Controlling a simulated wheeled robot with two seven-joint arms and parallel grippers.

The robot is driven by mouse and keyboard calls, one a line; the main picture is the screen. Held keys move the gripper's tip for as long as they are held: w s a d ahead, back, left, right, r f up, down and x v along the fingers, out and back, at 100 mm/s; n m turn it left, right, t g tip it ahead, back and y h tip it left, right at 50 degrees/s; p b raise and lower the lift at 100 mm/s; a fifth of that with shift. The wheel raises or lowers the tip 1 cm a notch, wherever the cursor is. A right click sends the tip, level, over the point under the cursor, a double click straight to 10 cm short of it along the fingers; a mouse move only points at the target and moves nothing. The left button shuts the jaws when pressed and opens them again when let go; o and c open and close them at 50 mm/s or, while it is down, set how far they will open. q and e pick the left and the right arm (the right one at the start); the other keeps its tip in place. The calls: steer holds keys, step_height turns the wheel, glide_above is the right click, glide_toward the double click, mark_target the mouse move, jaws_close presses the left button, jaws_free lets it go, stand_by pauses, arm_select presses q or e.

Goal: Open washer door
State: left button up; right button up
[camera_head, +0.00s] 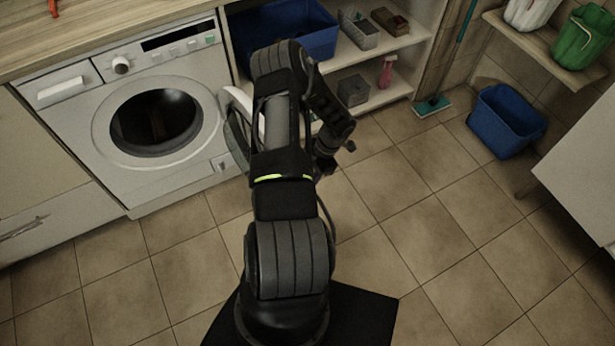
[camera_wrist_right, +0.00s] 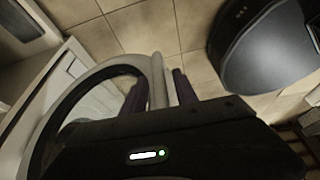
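The washer (camera_head: 70,125) stands at the left in the head view, with its round opening uncovered and dark inside. Its washer door (camera_head: 234,132) is swung well out from the front, on the right side of the opening. My arm hides part of it. In the right wrist view the door's pale curved rim (camera_wrist_right: 157,78) runs between the two dark fingers of my right gripper (camera_wrist_right: 160,88). The fingers are close on both sides of the rim and look shut on it. The fingertips are hidden in the head view. My left gripper is in neither view.
Shelves with a blue bin (camera_head: 290,35) and small items stand right of the washer. A blue bucket (camera_head: 507,120) and a mop (camera_head: 432,105) are farther right. A white cabinet (camera_head: 585,165) stands at the right edge. The tiled floor (camera_head: 420,220) in between is clear.

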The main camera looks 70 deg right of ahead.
steer(key=shift+d+r, duration=0.1)
steer(key=shift+r, duration=0.05)
steer(key=v, duration=0.7)
steer(key=shift+s+r, duration=0.15)
steer(key=shift+r, duration=0.1)
steer(key=shift+s, duration=0.1)
stand_by(0.5)
